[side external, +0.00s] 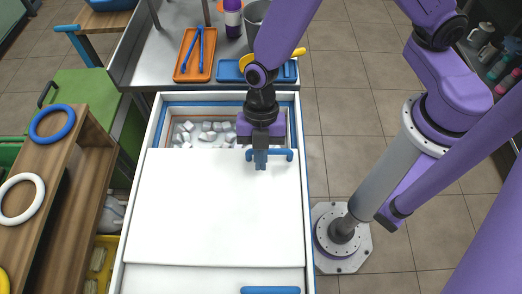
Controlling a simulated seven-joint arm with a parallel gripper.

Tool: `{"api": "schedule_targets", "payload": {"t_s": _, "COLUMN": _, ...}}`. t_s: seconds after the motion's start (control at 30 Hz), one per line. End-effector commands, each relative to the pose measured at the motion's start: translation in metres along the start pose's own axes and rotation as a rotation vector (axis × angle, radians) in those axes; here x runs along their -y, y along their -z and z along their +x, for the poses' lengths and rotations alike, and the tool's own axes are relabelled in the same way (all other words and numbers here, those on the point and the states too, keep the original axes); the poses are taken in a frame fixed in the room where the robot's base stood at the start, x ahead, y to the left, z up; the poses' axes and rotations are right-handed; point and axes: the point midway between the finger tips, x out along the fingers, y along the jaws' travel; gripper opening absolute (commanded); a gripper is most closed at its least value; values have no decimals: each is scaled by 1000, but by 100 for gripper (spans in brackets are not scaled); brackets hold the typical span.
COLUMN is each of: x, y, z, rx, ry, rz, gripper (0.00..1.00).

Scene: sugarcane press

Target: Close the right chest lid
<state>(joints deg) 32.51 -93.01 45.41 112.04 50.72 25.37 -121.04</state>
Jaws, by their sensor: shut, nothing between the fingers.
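The white chest (302,215) has a blue inner rim and a flat white sliding lid (205,210). A blue bar handle (283,155) sits at the lid's far edge. A second white panel (180,279) with a blue handle (270,290) shows at the near edge of the picture. The far end of the chest is open, with pale ice-like cubes (205,132) inside. My gripper (260,165) points down, shut and empty, at the middle of the far handle. I cannot tell whether it touches the handle. It hides the handle's middle and part of the opening.
A steel counter (150,72) beyond the chest bears an orange tray (195,55), a blue tray (229,70), a purple bottle (232,18) and a grey pot (254,22). A wooden rack (48,175) with rings stands at the left. Tiled floor (345,110) lies open to the right.

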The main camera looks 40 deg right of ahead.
Motion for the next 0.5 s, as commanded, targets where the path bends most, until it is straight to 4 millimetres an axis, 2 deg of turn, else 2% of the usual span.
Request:
{"api": "schedule_targets", "payload": {"t_s": 0.2, "x": 1, "y": -20, "z": -3, "rx": 0, "ry": 2, "rz": 0, "gripper": 0}}
{"api": "schedule_targets", "payload": {"t_s": 0.5, "x": 1, "y": -23, "z": -4, "rx": 0, "ry": 3, "rz": -2, "gripper": 0}}
